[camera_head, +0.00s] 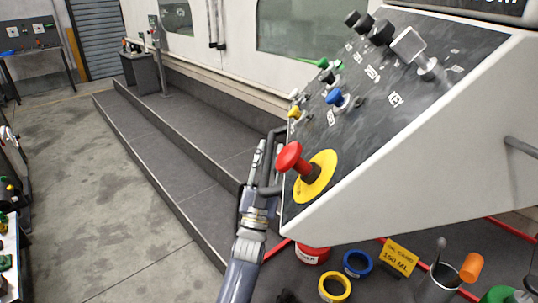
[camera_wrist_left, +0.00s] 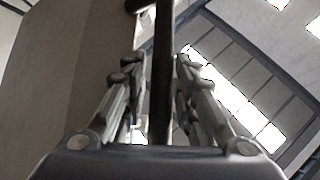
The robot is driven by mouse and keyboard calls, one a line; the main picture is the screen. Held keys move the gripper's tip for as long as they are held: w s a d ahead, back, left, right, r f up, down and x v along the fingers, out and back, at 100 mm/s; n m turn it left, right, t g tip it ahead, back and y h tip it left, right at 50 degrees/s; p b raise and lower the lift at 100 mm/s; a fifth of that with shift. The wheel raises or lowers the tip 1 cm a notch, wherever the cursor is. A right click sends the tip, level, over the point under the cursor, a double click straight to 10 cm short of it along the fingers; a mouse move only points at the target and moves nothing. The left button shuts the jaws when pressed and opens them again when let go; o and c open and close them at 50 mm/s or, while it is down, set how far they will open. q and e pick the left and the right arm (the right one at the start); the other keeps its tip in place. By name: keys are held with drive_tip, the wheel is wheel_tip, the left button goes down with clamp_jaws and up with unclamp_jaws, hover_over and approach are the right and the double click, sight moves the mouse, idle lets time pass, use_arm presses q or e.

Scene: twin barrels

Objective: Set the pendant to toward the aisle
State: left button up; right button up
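The pendant (camera_head: 420,160) is a large light-grey control box with a sloped dark panel of buttons and knobs, at the right of the head view. A red mushroom button on a yellow disc (camera_head: 320,175) sits at its near lower corner. A black bar handle (camera_head: 269,160) stands off its left edge. My left gripper (camera_head: 259,165) is at this handle. In the left wrist view a dark bar (camera_wrist_left: 164,70) runs between the two spread fingers, with gaps visible beside it, so the gripper looks open around the handle. Contact cannot be told. My right gripper is not in view.
Below the pendant are a yellow ring (camera_head: 334,288), a blue ring (camera_head: 357,263), a red can (camera_head: 312,254), a yellow 150 ML sign (camera_head: 398,257) and a grey cup (camera_head: 438,284). Dark steps (camera_head: 185,160) run along the machine wall. The concrete floor (camera_head: 100,210) at left is clear.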

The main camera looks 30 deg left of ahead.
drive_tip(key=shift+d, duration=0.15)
use_arm(q)
drive_tip(key=shift+s+f, duration=0.1)
drive_tip(key=shift+f, duration=0.05)
drive_tip(key=v, duration=1.1)
drive_tip(key=shift+s+f, duration=0.2)
drive_tip(key=shift+s, duration=0.1)
